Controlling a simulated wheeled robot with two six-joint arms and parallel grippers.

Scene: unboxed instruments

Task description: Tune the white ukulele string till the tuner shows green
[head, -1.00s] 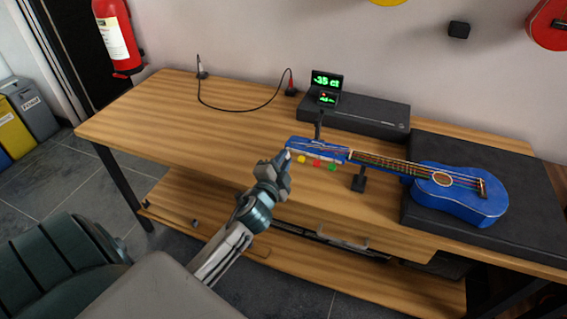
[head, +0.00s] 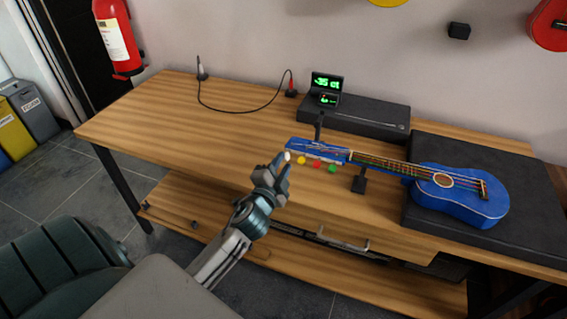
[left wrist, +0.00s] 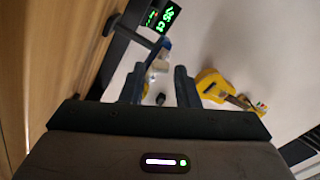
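The blue ukulele (head: 459,201) lies with its body on a black mat and its neck to the left. White, yellow, red and green tuning knobs line the near side of its headstock (head: 312,149). The white knob (head: 288,156) is at the left end. My left gripper (head: 279,169) is open just in front of the white knob; I cannot tell whether it touches. The left wrist view shows its fingers (left wrist: 160,88) apart. The tuner (head: 327,82) shows green digits reading about -35 ct, also seen in the left wrist view (left wrist: 162,18). My right gripper is out of view.
The tuner stands on a long black case (head: 365,116) at the back. A small black stand (head: 360,180) is under the neck. A cable (head: 240,109) lies at the back left. The wooden table (head: 180,130) is clear on the left. A yellow ukulele (left wrist: 212,85) hangs on the wall.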

